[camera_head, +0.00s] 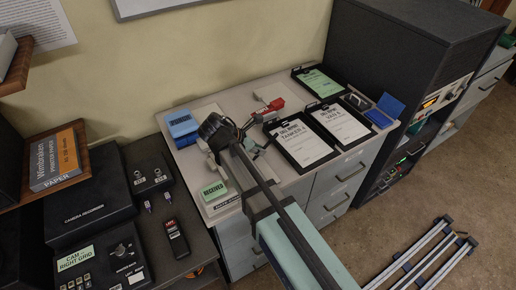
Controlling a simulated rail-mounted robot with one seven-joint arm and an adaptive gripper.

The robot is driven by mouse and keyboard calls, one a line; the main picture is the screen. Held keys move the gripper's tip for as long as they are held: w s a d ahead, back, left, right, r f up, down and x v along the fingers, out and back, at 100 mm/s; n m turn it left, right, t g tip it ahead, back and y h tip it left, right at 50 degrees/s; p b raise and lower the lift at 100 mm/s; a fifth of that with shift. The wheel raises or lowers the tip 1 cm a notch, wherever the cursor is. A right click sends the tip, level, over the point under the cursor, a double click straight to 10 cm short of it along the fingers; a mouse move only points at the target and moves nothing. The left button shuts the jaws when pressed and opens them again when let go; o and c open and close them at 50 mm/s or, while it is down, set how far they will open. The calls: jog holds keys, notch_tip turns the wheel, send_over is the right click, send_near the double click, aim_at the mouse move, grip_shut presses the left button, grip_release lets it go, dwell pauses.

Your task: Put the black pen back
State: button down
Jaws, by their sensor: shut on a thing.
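My gripper (247,142) is over the left part of the grey desk cabinet (207,109), partly hidden behind my own arm. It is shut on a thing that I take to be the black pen. The pen itself is too small or hidden to make out clearly. I cannot tell whether the thing touches the desktop. I cannot make out a pen holder with certainty.
Clipboards marked TANKER 4 (302,145) and VAN 9 (339,123) lie right of my gripper. A red object (271,106) is behind it. A blue box (181,125) and a green RECEIVED stamp (213,190) are on the left. A black rack (392,50) stands at the right.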

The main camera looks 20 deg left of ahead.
jog(key=c, duration=1.2)
grip_release()
jog(key=shift+r, duration=0.2)
jog(key=b+v, duration=0.2)
jog(key=v, duration=1)
